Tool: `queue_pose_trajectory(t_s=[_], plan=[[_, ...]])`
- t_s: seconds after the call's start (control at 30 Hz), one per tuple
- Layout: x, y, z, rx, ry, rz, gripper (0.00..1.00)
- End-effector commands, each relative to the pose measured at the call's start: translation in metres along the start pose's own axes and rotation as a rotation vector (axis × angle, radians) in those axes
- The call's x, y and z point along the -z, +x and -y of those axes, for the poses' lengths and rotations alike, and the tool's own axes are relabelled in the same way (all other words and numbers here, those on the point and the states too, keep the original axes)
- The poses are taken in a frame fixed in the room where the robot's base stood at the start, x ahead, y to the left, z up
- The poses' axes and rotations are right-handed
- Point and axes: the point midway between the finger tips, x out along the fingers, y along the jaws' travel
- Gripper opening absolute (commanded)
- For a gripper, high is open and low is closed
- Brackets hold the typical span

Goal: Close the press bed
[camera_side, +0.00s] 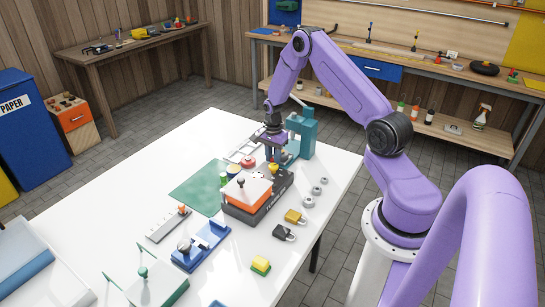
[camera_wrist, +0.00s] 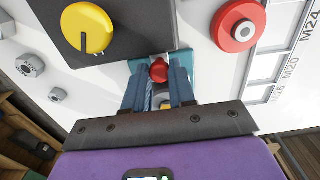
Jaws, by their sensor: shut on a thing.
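The teal press (camera_side: 303,132) stands upright near the far right corner of the white table. My gripper (camera_side: 274,154) is low beside it, pointing down. In the wrist view my blue fingers (camera_wrist: 160,76) are shut on a red ball-shaped knob (camera_wrist: 159,70). A teal part (camera_wrist: 186,60), which looks like part of the press bed, shows just beyond the fingertips. The knob is hidden by my gripper in the side view. How far the bed stands out from the press cannot be told.
A dark box with an orange top (camera_side: 249,190) stands close to my gripper. A labelled tray (camera_side: 243,149) lies beyond it. A yellow dial (camera_wrist: 87,27) and a red round thing (camera_wrist: 238,25) are near the fingers. Padlocks (camera_side: 284,232) and grey rings (camera_side: 308,201) lie toward the right edge.

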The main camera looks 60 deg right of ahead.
Motion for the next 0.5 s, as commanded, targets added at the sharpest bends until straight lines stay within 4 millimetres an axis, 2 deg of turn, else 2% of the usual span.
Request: queue_pose_trajectory(t_s=[0.23, 0.5], plan=[[0.036, 0.000, 0.001, 0.003, 0.004, -0.001, 0.00], [0.044, -0.001, 0.000, 0.003, 0.001, -0.001, 0.00]])
